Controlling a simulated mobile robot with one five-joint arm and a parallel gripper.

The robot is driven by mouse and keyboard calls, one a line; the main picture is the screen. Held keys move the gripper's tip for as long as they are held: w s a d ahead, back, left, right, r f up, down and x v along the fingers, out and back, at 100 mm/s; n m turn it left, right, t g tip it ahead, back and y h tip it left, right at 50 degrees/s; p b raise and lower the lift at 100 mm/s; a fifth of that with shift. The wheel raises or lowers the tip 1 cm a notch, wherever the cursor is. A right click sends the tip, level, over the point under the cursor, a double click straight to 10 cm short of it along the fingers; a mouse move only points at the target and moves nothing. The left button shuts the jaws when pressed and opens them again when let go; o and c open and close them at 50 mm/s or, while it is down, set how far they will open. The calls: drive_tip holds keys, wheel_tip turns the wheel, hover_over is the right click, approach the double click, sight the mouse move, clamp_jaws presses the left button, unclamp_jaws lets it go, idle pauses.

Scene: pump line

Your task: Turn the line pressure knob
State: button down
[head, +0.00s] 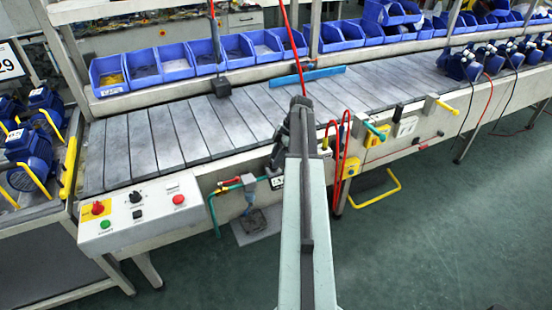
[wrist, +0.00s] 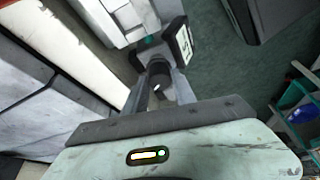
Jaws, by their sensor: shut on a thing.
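The line pressure knob (wrist: 158,76) is a small dark round knob on a dark regulator body in the wrist view. A white plate with dark markings (wrist: 185,44) sits beside it. My gripper (wrist: 160,88) has its two grey fingers on either side of the knob and is shut on it. In the head view my arm reaches to the conveyor's front edge. A small white plate (head: 277,182) shows there just left of my arm. The knob itself is mostly hidden in that view by my arm.
A control box (head: 140,213) with coloured buttons is at the front left. A red-handled valve (head: 237,184) on green pipe is left of my arm. Red hoses (head: 340,145) hang to the right. The conveyor top (head: 200,125) is mostly clear; blue bins (head: 175,62) line its back.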

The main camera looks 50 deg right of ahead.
drive_tip(key=m, duration=0.2)
drive_tip(key=m+t+h, duration=0.1)
drive_tip(key=m, duration=0.3)
drive_tip(key=shift+s+a+t+h, duration=0.25)
drive_tip(key=shift+a+t+h, duration=0.05)
drive_tip(key=shift+h, duration=0.1)
drive_tip(key=m+h, duration=0.1)
drive_tip(key=m, duration=0.2)
drive_tip(key=m+h, duration=0.1)
drive_tip(key=m, duration=0.2)
drive_tip(key=shift+a, duration=0.1)
drive_tip(key=m+h, duration=0.1)
drive_tip(key=m, duration=0.2)
drive_tip(key=m+h, duration=0.1)
drive_tip(key=m, duration=0.2)
drive_tip(key=shift+w+a, duration=0.1)
drive_tip(key=shift+w, duration=0.05)
drive_tip(key=m+g, duration=0.1)
drive_tip(key=m, duration=0.1)
drive_tip(key=m+g+h, duration=0.1)
drive_tip(key=m, duration=0.2)
drive_tip(key=shift+w+m+h, duration=0.1)
drive_tip(key=shift+m+h, duration=0.2)
drive_tip(key=c, duration=1)
unclamp_jaws()
drive_tip(key=shift+c, duration=0.2)
